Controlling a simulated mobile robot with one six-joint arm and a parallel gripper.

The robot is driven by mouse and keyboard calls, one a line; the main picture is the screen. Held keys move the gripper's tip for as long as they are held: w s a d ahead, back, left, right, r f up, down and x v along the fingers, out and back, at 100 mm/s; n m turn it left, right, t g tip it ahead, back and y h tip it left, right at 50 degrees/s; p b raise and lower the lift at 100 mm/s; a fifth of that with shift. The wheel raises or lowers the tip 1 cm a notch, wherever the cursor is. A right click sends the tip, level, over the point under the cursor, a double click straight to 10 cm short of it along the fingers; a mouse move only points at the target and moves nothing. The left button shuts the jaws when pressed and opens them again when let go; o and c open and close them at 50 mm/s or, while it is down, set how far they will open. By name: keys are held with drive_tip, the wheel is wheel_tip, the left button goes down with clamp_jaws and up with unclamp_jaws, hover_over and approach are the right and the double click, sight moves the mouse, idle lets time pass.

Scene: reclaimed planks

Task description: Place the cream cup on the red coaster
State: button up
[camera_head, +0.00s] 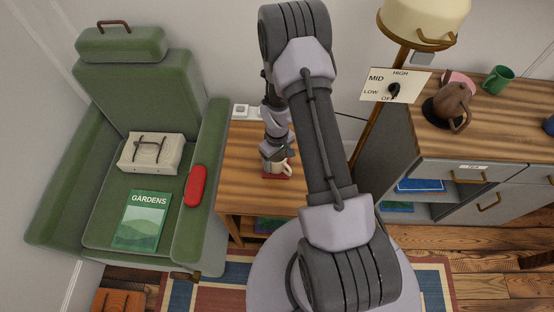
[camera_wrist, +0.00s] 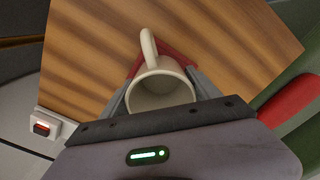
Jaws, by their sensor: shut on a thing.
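The cream cup (camera_head: 279,166) is upright at the small wooden side table, with its open top and handle showing in the wrist view (camera_wrist: 160,90). My gripper (camera_head: 277,157) is shut on the cup, with one finger on each side of it. The red coaster (camera_head: 271,176) lies on the table directly under the cup. In the wrist view the coaster (camera_wrist: 179,57) shows behind the cup and beside its handle. The cup hides most of the coaster, and I cannot tell whether its base touches it.
The side table (camera_head: 250,150) has bare wood around the coaster. A green armchair (camera_head: 140,85) stands to its left, holding a red case (camera_head: 195,186), a cream bag (camera_head: 150,152) and a gardens magazine (camera_head: 141,220). A cabinet (camera_head: 470,150) with a brown pitcher (camera_head: 452,103) stands at the right.

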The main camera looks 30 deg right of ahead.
drive_tip(key=o, duration=1.7)
drive_tip(key=shift+f, duration=0.15)
drive_tip(key=shift+c, duration=0.2)
drive_tip(key=a+r+m+t+p, duration=0.1)
drive_tip(key=a+r+p, duration=0.2)
drive_tip(key=r, duration=1.2)
drive_tip(key=a+r+m+t+p, duration=0.1)
drive_tip(key=a+r+p, duration=0.1)
drive_tip(key=r, duration=1.3)
drive_tip(key=s+a+r+m+t+y, duration=0.1)
drive_tip(key=s+a+r+m+t, duration=0.1)
drive_tip(key=s+a+r, duration=0.3)
drive_tip(key=s+a+r+m+t+y, duration=0.1)
drive_tip(key=s+a+r, duration=0.5)
drive_tip(key=s+r, duration=0.6)
drive_tip(key=shift+a+r+m+t, duration=0.25)
drive_tip(key=shift+r+m+t, duration=0.15)
drive_tip(key=shift+m, duration=0.4)
